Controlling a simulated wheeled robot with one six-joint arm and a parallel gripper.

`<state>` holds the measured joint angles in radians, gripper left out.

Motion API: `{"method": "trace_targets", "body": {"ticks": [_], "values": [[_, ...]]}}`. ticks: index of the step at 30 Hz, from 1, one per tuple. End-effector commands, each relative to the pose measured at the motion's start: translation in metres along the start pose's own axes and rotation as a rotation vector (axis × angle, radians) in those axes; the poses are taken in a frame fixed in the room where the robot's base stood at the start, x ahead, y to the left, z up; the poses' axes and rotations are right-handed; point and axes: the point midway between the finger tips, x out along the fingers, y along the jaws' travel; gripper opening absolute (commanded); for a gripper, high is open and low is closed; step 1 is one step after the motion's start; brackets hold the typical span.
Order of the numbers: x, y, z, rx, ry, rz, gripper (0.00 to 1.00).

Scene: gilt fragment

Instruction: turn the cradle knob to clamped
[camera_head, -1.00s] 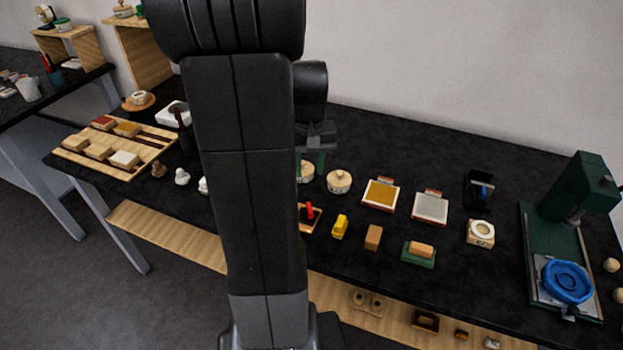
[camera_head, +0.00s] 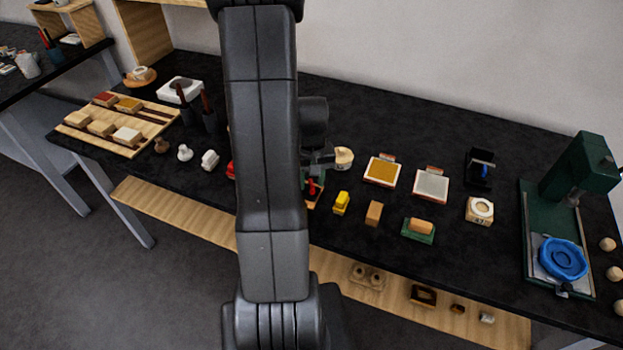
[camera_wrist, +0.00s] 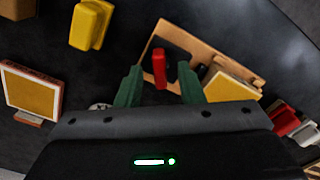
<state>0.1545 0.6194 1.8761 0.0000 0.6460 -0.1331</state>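The cradle is a wooden board (camera_wrist: 208,59) with a dark patch and an upright red knob (camera_wrist: 159,68) in the wrist view. My gripper (camera_wrist: 160,86) is open there, its two green fingers on either side of the red knob, with visible gaps between. A pale block with a gold top (camera_wrist: 232,87) is at the cradle's right side, partly hidden by my gripper. In the head view the red knob (camera_head: 311,188) shows just below my gripper, and my arm hides most of the cradle.
A yellow block (camera_head: 341,203), a wooden block (camera_head: 374,213) and a green-based block (camera_head: 418,230) stand right of the cradle. Behind are a gold-faced pad (camera_head: 382,170) and a grey-faced pad (camera_head: 431,184). A green press (camera_head: 581,172) stands far right.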

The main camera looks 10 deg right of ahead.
Motion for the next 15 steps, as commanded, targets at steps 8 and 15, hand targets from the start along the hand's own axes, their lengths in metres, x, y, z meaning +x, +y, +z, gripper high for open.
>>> {"method": "trace_targets", "body": {"ticks": [8, 15], "values": [[0.0039, 0.0, 0.0001, 0.0, 0.0, 0.0, 0.35], [0.0037, 0.0, 0.0001, 0.0, 0.0, 0.0, 0.05]]}}
